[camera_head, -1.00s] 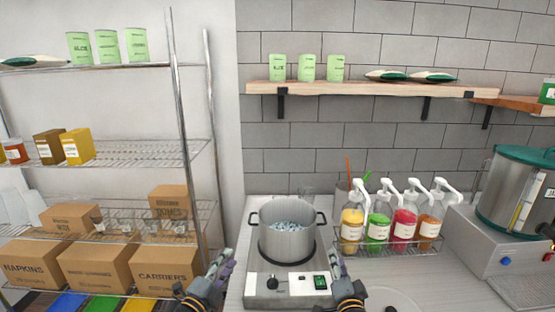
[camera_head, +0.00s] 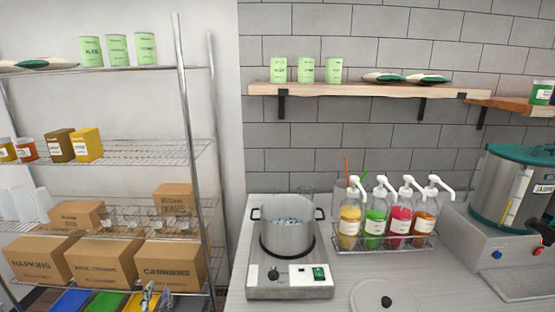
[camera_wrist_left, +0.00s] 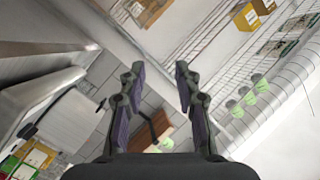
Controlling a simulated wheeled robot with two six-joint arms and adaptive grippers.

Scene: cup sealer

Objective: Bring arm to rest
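My left gripper (camera_head: 149,296) shows only as small fingertips at the bottom of the head view, in front of the wire rack. In the left wrist view my left gripper (camera_wrist_left: 160,75) has its two fingers spread apart with nothing between them, so it is open and empty. The wrist view is tilted, with the rack and cups seen beyond the fingers. My right gripper is in neither view now. A steel pot (camera_head: 287,238) stands on the cooker (camera_head: 288,289), holding small pale pieces, with no gripper at it.
A round lid (camera_head: 366,296) lies on the counter right of the cooker. Pump bottles stand in a wire holder (camera_head: 383,243) behind it. A large steel machine (camera_head: 503,190) is at the right. The rack (camera_head: 185,110) at the left holds boxes, including one marked carriers (camera_head: 168,271).

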